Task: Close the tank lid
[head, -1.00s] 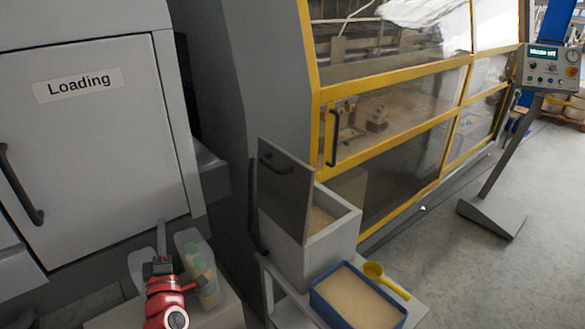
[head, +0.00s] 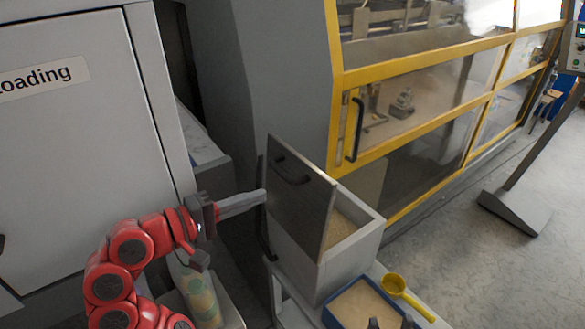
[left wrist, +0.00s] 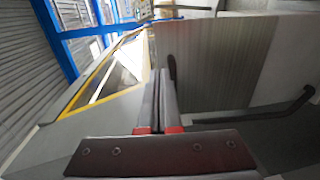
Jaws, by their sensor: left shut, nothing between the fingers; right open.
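The tank (head: 350,247) is a grey box holding pale granular material. Its grey lid (head: 302,205) stands open and steeply tilted at the tank's left side, with a dark handle (head: 290,172) on its outer face. My left gripper (head: 262,196) is shut and empty, its fingertips at the lid's left edge; I cannot tell if they touch. In the left wrist view, the shut fingers (left wrist: 159,82) point along the left edge of the lid's panel (left wrist: 215,60). My right gripper (head: 390,323) shows only as two dark, spread fingertips at the bottom edge, over the blue tray.
A blue tray (head: 333,318) of pale granules and a yellow scoop (head: 393,284) lie in front of the tank. A yellow-framed machine (head: 440,130) stands behind it. The Loading cabinet (head: 80,140) is at left. A bottle (head: 200,297) stands below my left arm.

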